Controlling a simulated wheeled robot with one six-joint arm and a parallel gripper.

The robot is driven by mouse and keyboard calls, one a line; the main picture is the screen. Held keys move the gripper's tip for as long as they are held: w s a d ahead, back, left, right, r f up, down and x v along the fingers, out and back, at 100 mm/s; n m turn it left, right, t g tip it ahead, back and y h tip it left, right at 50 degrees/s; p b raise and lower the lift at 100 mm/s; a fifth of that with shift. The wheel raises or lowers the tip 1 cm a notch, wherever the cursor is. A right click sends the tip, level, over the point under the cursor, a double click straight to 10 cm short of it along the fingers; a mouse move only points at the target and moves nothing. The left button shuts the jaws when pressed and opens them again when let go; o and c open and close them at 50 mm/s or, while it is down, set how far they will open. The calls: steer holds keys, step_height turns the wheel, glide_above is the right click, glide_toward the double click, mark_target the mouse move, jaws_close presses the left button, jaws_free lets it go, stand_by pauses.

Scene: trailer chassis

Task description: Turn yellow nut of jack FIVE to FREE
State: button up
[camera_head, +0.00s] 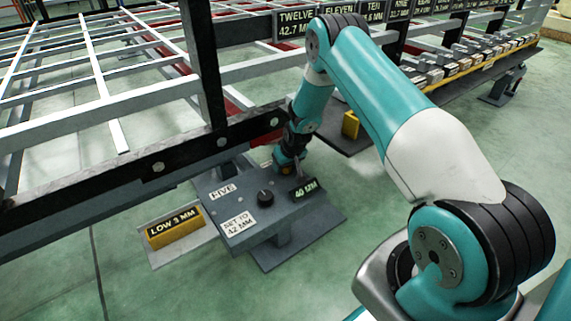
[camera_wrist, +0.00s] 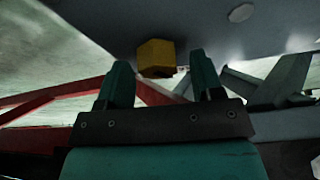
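Jack FIVE shows in the head view as a grey box (camera_head: 245,197) with a FIVE label (camera_head: 222,190), a black knob (camera_head: 265,197), a "SET TO 42 MM" label (camera_head: 238,223) and a small display (camera_head: 304,188) that seems to read about 40. In the wrist view the yellow nut (camera_wrist: 156,52) sits under a dark grey surface. My gripper (camera_wrist: 161,68) is open, one teal finger to each side of the nut, with gaps visible. I cannot tell whether the fingertips reach alongside it. In the head view my gripper is largely hidden at the jack's far side.
A yellow "LOW 3 MM" block (camera_head: 174,228) rests on a grey tray left of the jack. The black chassis beam (camera_head: 130,176) and an upright post run close by. Another yellow block (camera_head: 350,125) stands behind my arm. Red bars (camera_wrist: 50,92) cross the wrist view. Floor in front is clear.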

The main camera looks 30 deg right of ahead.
steer(key=p+v, duration=0.1)
steer(key=v, duration=0.2)
steer(key=p+v, duration=0.2)
steer(key=v, duration=0.1)
steer(key=shift+s+f, duration=0.15)
steer(key=shift+s, duration=0.3)
steer(key=s+p, duration=0.1)
steer(key=s, duration=0.2)
steer(key=s+p, duration=0.1)
steer(key=s, duration=0.3)
steer(key=s+a+p, duration=0.1)
steer(key=s, duration=0.2)
steer(key=shift+s+f+p, duration=0.35)
steer(key=shift+s, duration=0.05)
